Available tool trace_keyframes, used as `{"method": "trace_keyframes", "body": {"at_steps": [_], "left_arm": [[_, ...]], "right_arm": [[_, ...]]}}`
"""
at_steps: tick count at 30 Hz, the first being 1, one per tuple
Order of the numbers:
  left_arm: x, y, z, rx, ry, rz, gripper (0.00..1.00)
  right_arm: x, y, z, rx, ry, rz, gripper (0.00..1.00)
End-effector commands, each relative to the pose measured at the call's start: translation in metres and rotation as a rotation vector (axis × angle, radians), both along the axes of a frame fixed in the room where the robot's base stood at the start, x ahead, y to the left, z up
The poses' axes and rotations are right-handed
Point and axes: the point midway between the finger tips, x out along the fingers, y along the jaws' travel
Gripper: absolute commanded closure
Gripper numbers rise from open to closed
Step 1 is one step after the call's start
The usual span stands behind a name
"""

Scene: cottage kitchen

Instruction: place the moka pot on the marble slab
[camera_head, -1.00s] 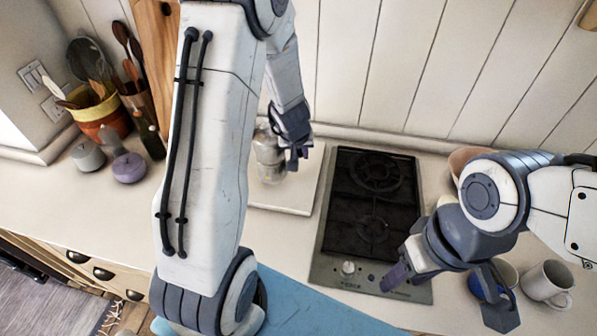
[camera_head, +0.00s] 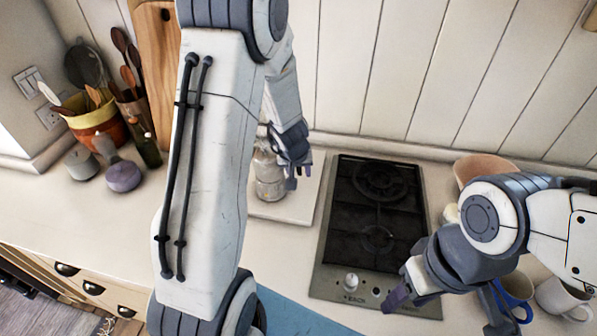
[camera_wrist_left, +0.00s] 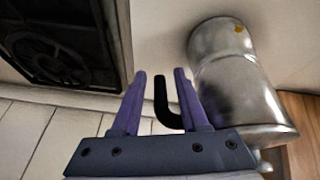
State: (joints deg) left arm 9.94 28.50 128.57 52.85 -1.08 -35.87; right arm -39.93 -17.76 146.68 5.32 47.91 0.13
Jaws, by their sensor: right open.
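The silver moka pot (camera_head: 268,180) is upright over the marble slab (camera_head: 291,208), its base at the slab's surface; any small gap below is hard to tell. My left gripper (camera_head: 298,172) is at the pot's right side. In the left wrist view, its purple fingers (camera_wrist_left: 160,75) stand either side of the pot's black handle (camera_wrist_left: 163,103), with a gap at the left finger, so it looks open. The pot's metal body (camera_wrist_left: 232,75) fills the right there. My right gripper (camera_head: 448,305) is open and empty by the cooktop's front right corner.
A black gas cooktop (camera_head: 375,215) lies right of the slab. A pink bowl (camera_head: 482,168), a blue mug (camera_head: 515,292) and a white mug (camera_head: 563,298) are at the right. Jars, a bottle and utensil pots stand at the left. My left arm hides part of the counter.

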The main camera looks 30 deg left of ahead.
Motion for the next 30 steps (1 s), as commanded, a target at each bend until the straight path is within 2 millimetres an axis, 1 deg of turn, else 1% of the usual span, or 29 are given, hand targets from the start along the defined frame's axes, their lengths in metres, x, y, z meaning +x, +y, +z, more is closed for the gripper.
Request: {"method": "trace_keyframes", "body": {"at_steps": [8, 11, 14, 21, 24, 27, 30], "left_arm": [[0.000, 0.000, 0.000, 0.000, 0.000, 0.000, 0.52], [0.000, 0.000, 0.004, 0.000, 0.000, 0.001, 0.52], [-0.004, -0.001, 0.017, 0.000, -0.001, 0.000, 0.52], [-0.023, -0.005, 0.066, 0.000, -0.001, 0.000, 0.52], [-0.031, -0.007, 0.084, 0.000, -0.001, 0.000, 0.52], [-0.038, -0.008, 0.098, 0.000, -0.001, 0.000, 0.52], [-0.043, -0.009, 0.107, 0.000, 0.000, 0.000, 0.52]], "right_arm": [[0.000, 0.000, 0.001, 0.000, 0.000, 0.000, 0.48], [0.000, 0.000, 0.004, 0.000, 0.000, 0.000, 0.48], [0.000, 0.000, 0.014, 0.000, 0.000, 0.000, 0.48], [0.000, 0.000, 0.051, 0.000, 0.000, 0.003, 0.48], [0.000, 0.000, 0.065, 0.000, -0.001, 0.006, 0.48], [0.000, 0.000, 0.076, 0.000, -0.001, 0.008, 0.48], [0.000, 0.000, 0.083, 0.000, -0.001, 0.010, 0.48]]}}
